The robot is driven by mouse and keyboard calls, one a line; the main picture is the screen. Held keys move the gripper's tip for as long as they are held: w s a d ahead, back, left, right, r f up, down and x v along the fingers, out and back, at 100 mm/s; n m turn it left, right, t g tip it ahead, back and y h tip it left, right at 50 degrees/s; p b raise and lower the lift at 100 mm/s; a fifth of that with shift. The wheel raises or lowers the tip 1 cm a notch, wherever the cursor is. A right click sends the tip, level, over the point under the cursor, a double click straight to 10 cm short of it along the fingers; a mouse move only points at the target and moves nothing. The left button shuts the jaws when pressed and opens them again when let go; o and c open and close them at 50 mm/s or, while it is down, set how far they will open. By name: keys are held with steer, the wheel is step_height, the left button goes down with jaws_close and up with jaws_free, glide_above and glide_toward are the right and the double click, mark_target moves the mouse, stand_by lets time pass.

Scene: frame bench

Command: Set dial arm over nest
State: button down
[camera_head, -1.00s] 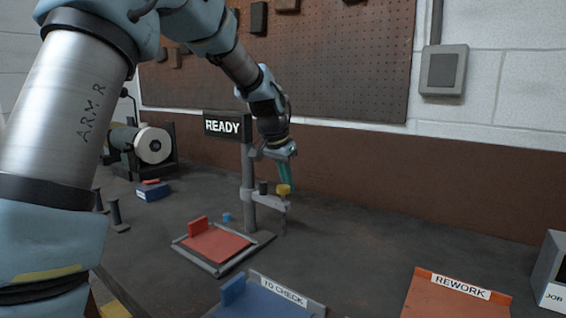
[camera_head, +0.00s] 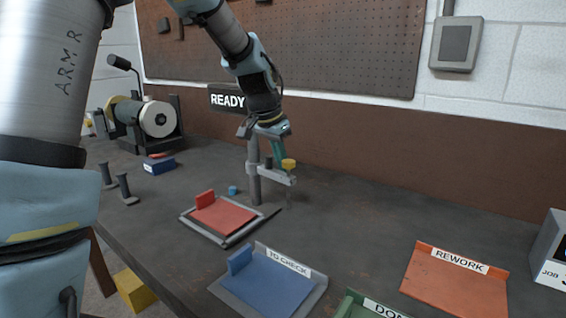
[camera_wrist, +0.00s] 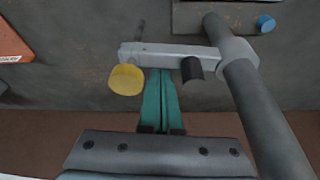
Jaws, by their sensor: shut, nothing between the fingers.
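The dial arm (camera_head: 274,176) is a pale grey bar reaching right from an upright post (camera_head: 254,180). It carries a yellow knob (camera_head: 288,164) near its free end and a dark plug. In the wrist view the bar (camera_wrist: 180,55) crosses the top, with the yellow knob (camera_wrist: 126,79) left and the dark plug (camera_wrist: 193,69) right. My gripper (camera_head: 280,163) has its teal fingers together, empty. In the wrist view the fingertips (camera_wrist: 160,75) meet the bar's edge between knob and plug; whether they touch it is unclear. I cannot tell which part is the nest.
A red board (camera_head: 222,216) in a grey frame lies in front of the post. A small blue cylinder (camera_head: 232,190) stands nearby. Blue TO CHECK (camera_head: 265,285) and orange REWORK (camera_head: 452,285) trays lie nearer. The bench right of the post is clear.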

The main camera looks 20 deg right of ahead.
mark_target(276, 176)
steer(key=shift+s+a+m, duration=0.1)
steer(key=shift+a+m, duration=0.15)
steer(key=shift+m, duration=0.05)
steer(key=a+m, duration=0.1)
steer(key=s+a+m+g, duration=0.1)
steer(key=m, duration=0.1)
steer(key=shift+a+m, duration=0.3)
steer(key=shift+a, duration=0.1)
steer(key=w+a+m+g+y+p, duration=0.1)
steer(key=w+a+m+g+p, duration=0.2)
steer(key=a+m, duration=0.5)
steer(key=shift+a+m+p, duration=0.3)
steer(key=shift+m+p, duration=0.4)
steer(key=shift+m, duration=0.1)
steer(key=shift+w, duration=0.1)
stand_by(0.3)
